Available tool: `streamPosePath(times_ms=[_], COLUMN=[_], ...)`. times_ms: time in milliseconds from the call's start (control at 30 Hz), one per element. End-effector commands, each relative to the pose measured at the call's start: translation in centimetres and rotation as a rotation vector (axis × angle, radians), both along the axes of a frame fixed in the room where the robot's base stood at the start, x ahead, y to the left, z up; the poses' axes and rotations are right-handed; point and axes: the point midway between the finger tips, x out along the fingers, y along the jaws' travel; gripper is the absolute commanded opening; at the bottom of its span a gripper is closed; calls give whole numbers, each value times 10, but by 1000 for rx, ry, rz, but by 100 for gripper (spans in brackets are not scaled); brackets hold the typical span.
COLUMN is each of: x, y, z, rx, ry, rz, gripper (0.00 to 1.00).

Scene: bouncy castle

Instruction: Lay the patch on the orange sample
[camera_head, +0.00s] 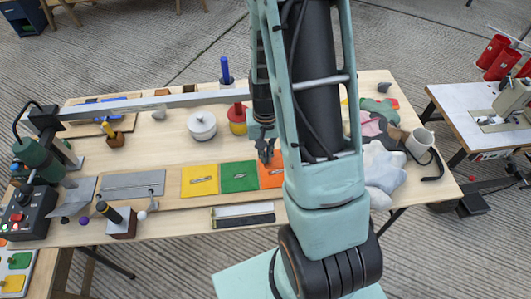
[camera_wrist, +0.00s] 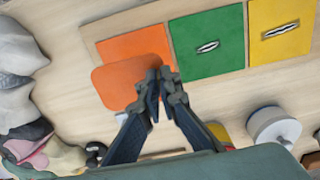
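The orange patch (camera_wrist: 115,88) is a flat, rounded square. My gripper (camera_wrist: 160,78) is shut on its right edge in the wrist view. The orange sample (camera_wrist: 128,43) is a flat orange square in the row beside the green sample (camera_wrist: 208,46). The patch overlaps the sample's near edge in the wrist view and hides part of it; I cannot tell whether they touch. In the head view my gripper (camera_head: 266,151) is just above the orange sample (camera_head: 270,181), which my arm partly covers. I cannot make out the patch clearly there.
The yellow sample (camera_head: 199,181) ends the row on the left. A white lidded pot (camera_head: 201,125) and a red-and-yellow pot (camera_head: 237,120) stand behind. Pale stuffed shapes (camera_head: 383,170) lie right of my arm. Black and white strips (camera_head: 243,215) lie in front.

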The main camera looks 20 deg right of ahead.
Motion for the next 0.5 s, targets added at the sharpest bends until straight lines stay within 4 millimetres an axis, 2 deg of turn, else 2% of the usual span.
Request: streamPosePath(times_ms=[33, 100, 500], x=[0, 0, 0], y=[0, 0, 0], z=[-11, -20, -65], rx=[1, 1, 0], ry=[2, 2, 0], rz=[0, 0, 1], gripper=[0, 0, 0])
